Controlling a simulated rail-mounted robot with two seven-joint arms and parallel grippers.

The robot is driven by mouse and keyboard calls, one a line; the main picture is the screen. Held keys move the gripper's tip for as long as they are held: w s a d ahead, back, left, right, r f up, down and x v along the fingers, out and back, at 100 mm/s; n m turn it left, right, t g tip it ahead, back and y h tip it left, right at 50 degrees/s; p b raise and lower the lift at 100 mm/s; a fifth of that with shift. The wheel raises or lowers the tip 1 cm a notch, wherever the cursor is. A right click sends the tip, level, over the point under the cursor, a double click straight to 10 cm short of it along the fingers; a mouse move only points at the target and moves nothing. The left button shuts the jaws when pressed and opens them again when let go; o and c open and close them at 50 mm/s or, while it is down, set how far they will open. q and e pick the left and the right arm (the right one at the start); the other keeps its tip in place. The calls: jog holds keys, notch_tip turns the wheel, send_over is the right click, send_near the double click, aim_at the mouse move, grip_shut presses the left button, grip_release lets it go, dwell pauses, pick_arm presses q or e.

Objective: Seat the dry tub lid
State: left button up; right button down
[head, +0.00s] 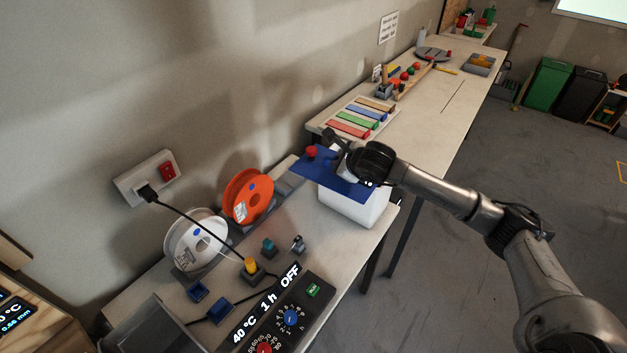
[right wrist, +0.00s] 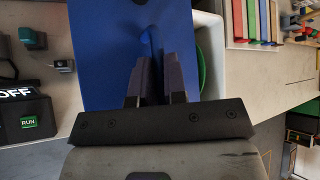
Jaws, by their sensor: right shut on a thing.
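The flat blue lid (head: 318,171) lies over the white tub (head: 352,208) but is shifted to the left of it, overhanging on that side. In the right wrist view the lid (right wrist: 103,45) leaves a strip of the tub's opening bare on the right, with a white rim and a green edge (right wrist: 202,72) inside. My right gripper (head: 345,160) is above the lid, shut on a raised blue grip on it; its fingers (right wrist: 152,78) also show in the right wrist view. Whether the lid touches the rim is unclear. My left gripper is out of view.
An orange spool (head: 247,197) and a white spool (head: 196,240) stand left of the tub. The dryer control panel (head: 290,305) is in front. A red knob (head: 311,152) shows by the lid's far left corner. Colored bars (head: 358,122) lie on the bench behind.

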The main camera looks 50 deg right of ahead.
jog(key=w+d+r, duration=0.1)
jog(key=w+d, duration=0.1)
jog(key=d, duration=1.1)
jog(key=shift+d+r+m+h, duration=0.3)
jog(key=shift+d+m+h, duration=0.1)
jog(key=shift+f+b, duration=2.4)
jog(key=shift+f, duration=0.55)
jog(key=shift+b, duration=0.4)
